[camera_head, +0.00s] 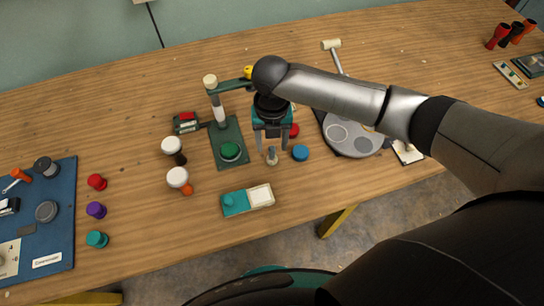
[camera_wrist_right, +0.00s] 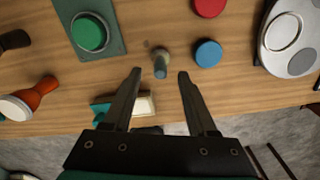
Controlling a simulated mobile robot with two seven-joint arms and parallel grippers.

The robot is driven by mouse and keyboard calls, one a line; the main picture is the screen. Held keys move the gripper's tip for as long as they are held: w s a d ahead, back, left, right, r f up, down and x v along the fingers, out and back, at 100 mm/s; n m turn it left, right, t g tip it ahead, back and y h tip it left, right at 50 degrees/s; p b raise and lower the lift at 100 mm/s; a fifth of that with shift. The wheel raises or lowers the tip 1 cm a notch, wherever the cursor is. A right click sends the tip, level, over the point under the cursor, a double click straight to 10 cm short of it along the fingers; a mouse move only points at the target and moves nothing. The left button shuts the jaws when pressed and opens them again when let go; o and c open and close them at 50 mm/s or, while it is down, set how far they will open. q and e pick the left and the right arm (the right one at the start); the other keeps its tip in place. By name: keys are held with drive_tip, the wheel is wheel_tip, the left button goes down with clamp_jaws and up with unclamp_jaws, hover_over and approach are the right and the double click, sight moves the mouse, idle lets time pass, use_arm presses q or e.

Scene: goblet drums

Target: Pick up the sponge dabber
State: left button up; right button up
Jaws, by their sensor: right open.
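The small slim piece that I take for the sponge dabber (camera_head: 272,156) stands on the wooden table, with a beige end and a grey-blue end. In the right wrist view the dabber (camera_wrist_right: 161,62) shows just ahead of the gap between my fingertips. My right gripper (camera_head: 273,148) points down over it, with its fingers apart and nothing held. In the right wrist view the gripper (camera_wrist_right: 160,73) is open, one finger on each side of the dabber's line. I cannot tell whether the fingers touch it. My left gripper is not in view.
A blue disc (camera_head: 300,153) and a red disc (camera_head: 293,130) lie close right. A green base with a button (camera_head: 230,151) and a post stands left. A teal and cream box (camera_head: 260,196) lies nearer the front edge. White-topped drums (camera_head: 178,177) stand further left.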

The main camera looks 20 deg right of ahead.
sight(272, 147)
drive_tip(key=shift+f, duration=1.6)
clamp_jaws()
